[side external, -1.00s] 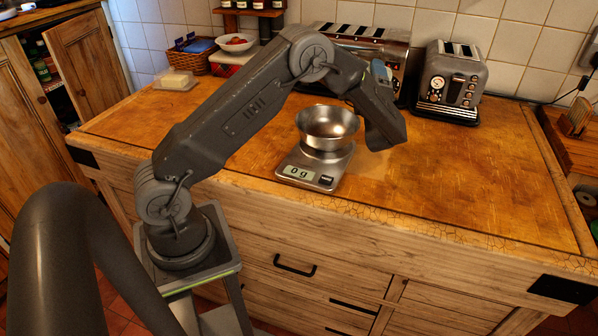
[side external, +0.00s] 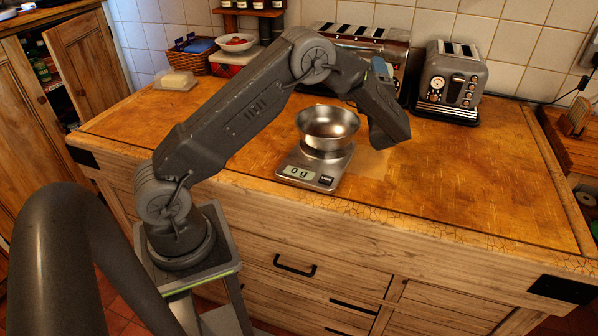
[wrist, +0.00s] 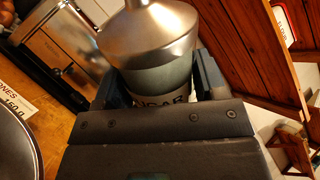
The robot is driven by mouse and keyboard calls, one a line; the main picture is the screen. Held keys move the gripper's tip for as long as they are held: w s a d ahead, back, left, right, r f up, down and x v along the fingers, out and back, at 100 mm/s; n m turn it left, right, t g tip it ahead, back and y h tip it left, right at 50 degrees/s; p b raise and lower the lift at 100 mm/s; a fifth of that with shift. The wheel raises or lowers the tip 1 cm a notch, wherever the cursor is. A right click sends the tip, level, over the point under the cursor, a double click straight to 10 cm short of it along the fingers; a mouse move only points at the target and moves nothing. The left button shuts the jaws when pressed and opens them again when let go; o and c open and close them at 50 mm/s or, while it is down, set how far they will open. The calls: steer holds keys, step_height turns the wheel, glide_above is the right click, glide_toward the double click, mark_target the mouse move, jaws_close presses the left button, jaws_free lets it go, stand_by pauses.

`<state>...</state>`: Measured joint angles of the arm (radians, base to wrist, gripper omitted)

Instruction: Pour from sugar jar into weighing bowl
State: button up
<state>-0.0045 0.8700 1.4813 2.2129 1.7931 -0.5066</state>
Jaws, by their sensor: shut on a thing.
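The sugar jar (wrist: 165,75) fills the middle of the wrist view, a pale container with a conical metal top and a partly hidden label showing "UGAR". My gripper (wrist: 158,88) is shut on it, with a dark finger on either side. The weighing bowl (side external: 328,121) is shiny metal and sits on the scale (side external: 312,178), whose display reads 0 g. The bowl's rim (wrist: 33,150) also shows at the lower left of the wrist view, beside the jar. In the side view my arm hides the jar and the gripper fingers.
A toaster (side external: 452,84) stands at the back right of the wooden worktop (side external: 480,180), and a wider appliance (side external: 350,52) stands behind my arm. A butter dish (side external: 175,81) is at the back left. The worktop right of the scale is mostly clear.

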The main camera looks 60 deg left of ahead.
steer(key=shift+w+r+n+g+y, duration=0.1)
steer(key=shift+r+n+g+y, duration=0.25)
steer(key=shift+n+g, duration=0.75)
steer(key=shift+r+n+g+y, duration=0.15)
steer(key=shift+r+n+g, duration=0.3)
steer(key=shift+n+g, duration=0.6)
stand_by(1.9)
steer(key=shift+n+t, duration=0.25)
steer(key=shift+f+m+t, duration=0.25)
steer(key=shift+m+t, duration=0.25)
steer(key=shift+m, duration=0.2)
steer(key=shift+f+m+t, duration=0.2)
steer(key=shift+m+t, duration=0.3)
steer(key=shift+m, duration=0.2)
steer(key=shift+r+n+g, duration=0.15)
steer(key=shift+n+g, duration=0.25)
steer(key=shift+n, duration=0.1)
stand_by(1.2)
